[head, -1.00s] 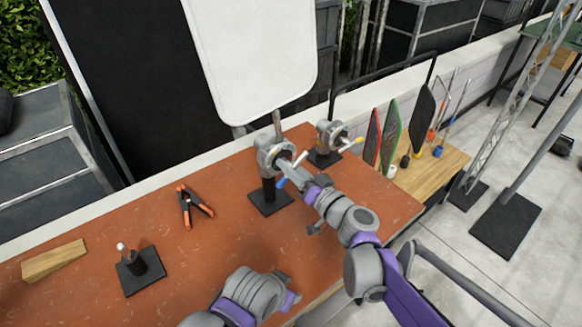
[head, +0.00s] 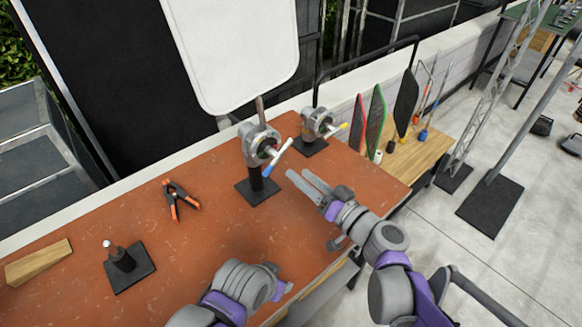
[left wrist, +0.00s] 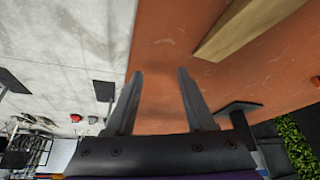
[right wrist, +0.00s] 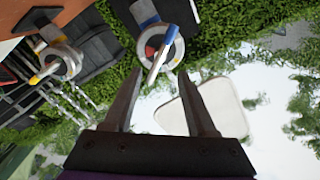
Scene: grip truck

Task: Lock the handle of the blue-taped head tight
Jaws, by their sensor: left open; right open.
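The blue-taped head (head: 258,145) is a grey clamp head on a black post and base plate, holding the rod of a white panel. Its pale handle (head: 279,153) slants across the front, with the blue-taped end low and the bare end up right. My right gripper (head: 296,174) is open and empty, to the right of the handle and apart from it. In the right wrist view the handle (right wrist: 160,62) shows ahead, between the open fingers. My left gripper (head: 286,290) is low at the table's front edge; the left wrist view shows its fingers (left wrist: 160,73) open and empty.
A second head (head: 317,122) with a yellow-taped handle stands behind right. The white panel (head: 235,50) rises behind. An orange-tipped clamp (head: 180,198), a short post on a plate (head: 128,267) and a wooden wedge (head: 38,262) lie left. The middle of the orange table (head: 215,230) is clear.

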